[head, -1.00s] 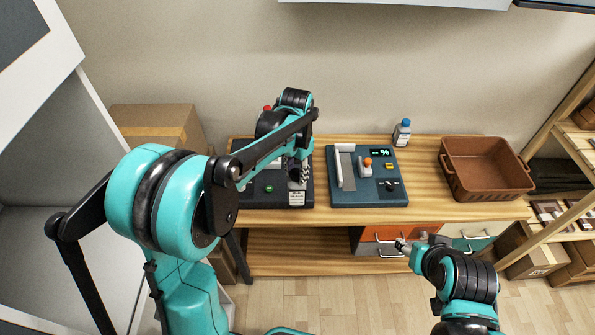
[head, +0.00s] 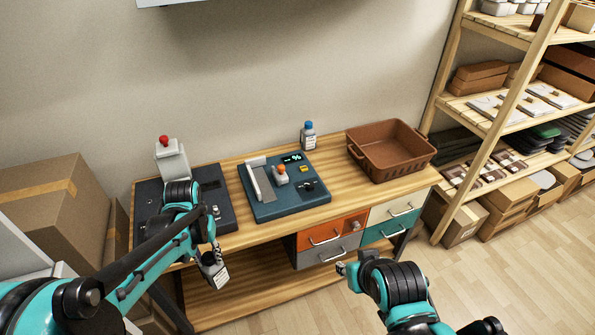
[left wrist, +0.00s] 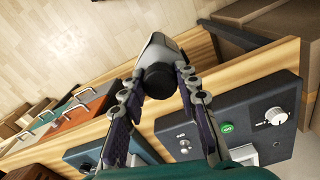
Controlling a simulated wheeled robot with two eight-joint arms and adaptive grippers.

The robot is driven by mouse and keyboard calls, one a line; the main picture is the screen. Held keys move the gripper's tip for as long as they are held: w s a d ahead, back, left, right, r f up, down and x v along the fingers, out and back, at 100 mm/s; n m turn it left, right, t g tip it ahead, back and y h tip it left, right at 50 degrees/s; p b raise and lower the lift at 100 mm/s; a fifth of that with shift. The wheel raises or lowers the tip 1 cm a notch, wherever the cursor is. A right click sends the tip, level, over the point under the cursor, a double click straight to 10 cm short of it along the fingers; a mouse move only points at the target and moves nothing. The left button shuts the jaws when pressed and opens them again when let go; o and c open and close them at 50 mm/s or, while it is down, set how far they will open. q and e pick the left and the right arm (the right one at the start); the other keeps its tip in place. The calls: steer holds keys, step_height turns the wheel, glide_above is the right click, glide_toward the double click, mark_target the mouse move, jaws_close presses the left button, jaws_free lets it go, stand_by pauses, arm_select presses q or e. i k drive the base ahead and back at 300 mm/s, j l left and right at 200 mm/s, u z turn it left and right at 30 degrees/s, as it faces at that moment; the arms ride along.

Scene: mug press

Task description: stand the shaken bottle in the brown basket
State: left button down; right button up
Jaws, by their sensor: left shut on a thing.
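My left gripper (head: 208,258) is shut on a small bottle (head: 217,275) with a white label, held tilted in front of the table's front edge. In the left wrist view the bottle (left wrist: 160,52) is between the two fingers, with its dark round end (left wrist: 158,81) towards the camera. The brown basket (head: 378,167) stands on the right end of the table and looks empty. A blue-capped bottle (head: 308,137) stands upright at the back of the table. My right gripper (head: 347,269) is in front of the drawers; its fingers are too small to read.
A dark machine with a red knob (head: 164,139) stands on the table's left end. A blue device (head: 283,190) with a lever sits mid-table, between it and the basket. Drawers (head: 335,235) are below. Shelves (head: 505,115) stand right, cardboard boxes (head: 50,205) left.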

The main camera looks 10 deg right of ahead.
mark_target(388, 161)
steer(key=i+l+u, duration=0.1)
steer(key=l, duration=0.7)
steer(key=i+l+u, duration=0.1)
steer(key=l, duration=0.7)
steer(key=i+l, duration=0.1)
steer(key=l, duration=0.7)
steer(key=u, duration=0.05)
